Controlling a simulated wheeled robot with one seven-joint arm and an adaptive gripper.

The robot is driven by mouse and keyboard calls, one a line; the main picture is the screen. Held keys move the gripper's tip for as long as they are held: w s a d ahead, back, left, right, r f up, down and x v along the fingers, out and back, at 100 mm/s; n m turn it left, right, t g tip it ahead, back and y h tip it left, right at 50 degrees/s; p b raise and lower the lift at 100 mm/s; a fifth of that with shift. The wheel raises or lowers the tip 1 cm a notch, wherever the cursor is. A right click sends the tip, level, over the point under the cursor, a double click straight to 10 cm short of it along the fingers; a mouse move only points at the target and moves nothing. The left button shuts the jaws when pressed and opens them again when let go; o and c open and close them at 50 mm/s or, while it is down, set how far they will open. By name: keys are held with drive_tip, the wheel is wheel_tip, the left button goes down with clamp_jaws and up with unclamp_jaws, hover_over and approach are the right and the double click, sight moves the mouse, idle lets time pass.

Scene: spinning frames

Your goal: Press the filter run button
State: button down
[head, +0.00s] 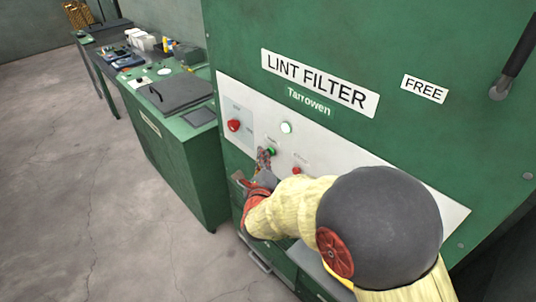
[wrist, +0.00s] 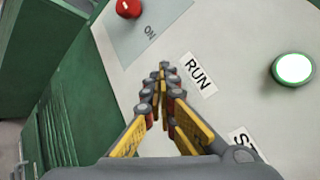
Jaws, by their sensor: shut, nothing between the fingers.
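The green run button (head: 271,151) sits on the pale control panel (head: 350,178) of the green lint filter cabinet (head: 385,45). My gripper (head: 265,155) is shut and empty, with its fingertips right at the button in the head view. In the wrist view the closed fingertips (wrist: 163,72) point at the panel just left of the RUN label (wrist: 198,75). The button is hidden behind the fingertips there. I cannot tell whether they touch it.
A red switch (head: 233,125) is left of the gripper, and a red button (head: 296,170) is to its right. A lit lamp (head: 286,128) is above. A green workbench (head: 175,125) stands at left, with bare floor (head: 60,170) beyond.

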idle(0.6)
drive_tip(key=shift+s+a+b, duration=0.5)
drive_tip(key=shift+s+a, duration=0.05)
drive_tip(key=shift+s, duration=0.1)
drive_tip(key=shift+s+a+b, duration=0.7)
drive_tip(key=shift+s+a, duration=1)
drive_tip(key=shift+s, duration=0.2)
